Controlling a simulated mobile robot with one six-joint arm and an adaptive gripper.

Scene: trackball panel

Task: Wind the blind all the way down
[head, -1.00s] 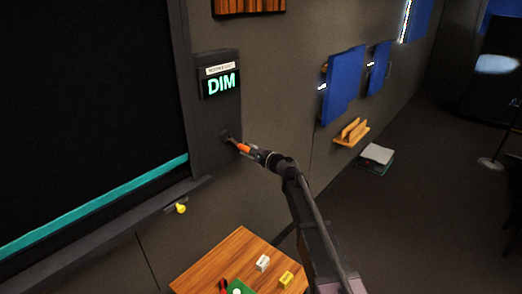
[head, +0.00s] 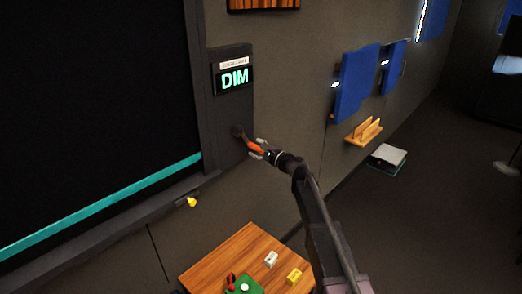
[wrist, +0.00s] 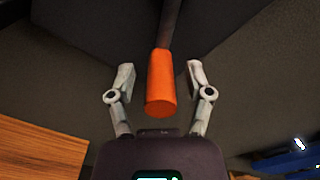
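The black blind (head: 90,100) fills the upper left of the head view. Its teal bottom bar (head: 110,200) hangs a little above the dark sill (head: 100,228). A dark panel beside it carries a lit display (head: 235,79) reading DIM. Below the display is a dark crank (head: 238,131) with an orange handle (head: 254,147). In the wrist view the orange handle (wrist: 161,85) stands between the fingers of my gripper (wrist: 160,78), with a visible gap on each side. My gripper (head: 262,149) is open around the handle and does not hold it.
A yellow knob (head: 191,202) sits under the sill. Blue panels (head: 357,85) and a wooden rack (head: 364,132) are on the wall.

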